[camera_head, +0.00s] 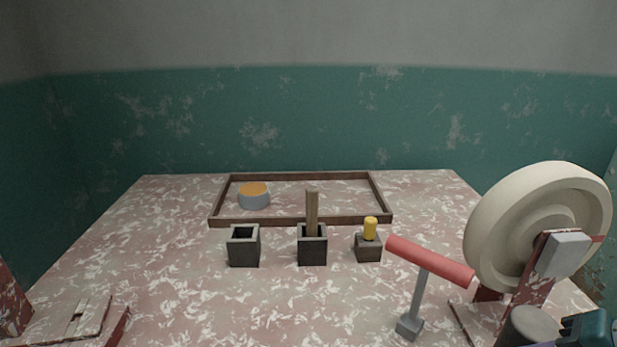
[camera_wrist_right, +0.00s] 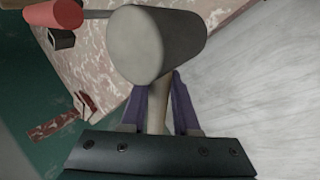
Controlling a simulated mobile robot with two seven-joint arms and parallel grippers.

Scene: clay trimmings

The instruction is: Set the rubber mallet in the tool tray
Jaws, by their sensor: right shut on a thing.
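The rubber mallet has a thick grey cylindrical head (camera_wrist_right: 155,45) and a pale handle (camera_wrist_right: 157,108). My right gripper (camera_wrist_right: 160,95) is shut on the handle, with a purple finger on each side and the head beyond the fingertips. In the head view, the mallet head (camera_head: 530,327) shows at the lower right, beside my dark teal gripper body, partly cut off by the frame. The likely tool tray is a low brown-rimmed frame (camera_head: 300,220) at the back of the table, away from the mallet. My left gripper is not in view.
A grey cylinder with an orange top (camera_head: 254,199) stands in the tray's left part. In front are an empty dark box (camera_head: 244,248), a box with a wooden stick (camera_head: 312,248) and a yellow-pegged block (camera_head: 368,248). A red roller (camera_head: 430,262) and cream wheel (camera_head: 500,225) stand right.

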